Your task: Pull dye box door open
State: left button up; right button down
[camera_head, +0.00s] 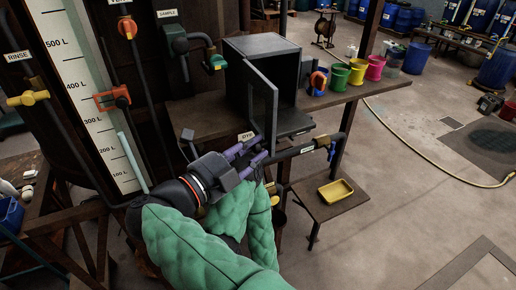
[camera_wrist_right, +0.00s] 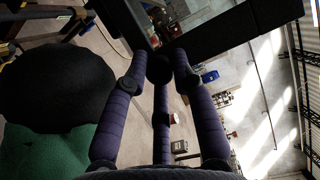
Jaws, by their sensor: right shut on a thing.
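The dye box (camera_head: 262,46) is a dark grey cabinet on the wooden shelf in the head view. Its door (camera_head: 259,100) stands swung out from the front, and part of the inside shows to the right of it. My right gripper (camera_head: 256,150) is at the door's lower edge, by a "DYE" label. Its purple fingers are shut on the door's dark knob (camera_wrist_right: 160,68), which shows between the fingertips in the right wrist view. The knob is hidden in the head view. My left gripper is not in view.
Coloured cups, with a yellow one (camera_head: 357,72), line the shelf right of the box. A pipe with a blue valve (camera_head: 331,150) runs below. A yellow tray (camera_head: 335,191) sits on a low stand. Valves and a litre scale (camera_head: 75,90) are at left.

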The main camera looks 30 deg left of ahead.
aim_at(266, 100)
jog(key=shift+a, duration=0.15)
dwell(0.3)
jog(key=c, duration=1)
grip_release()
notch_tip(266, 100, up, 10)
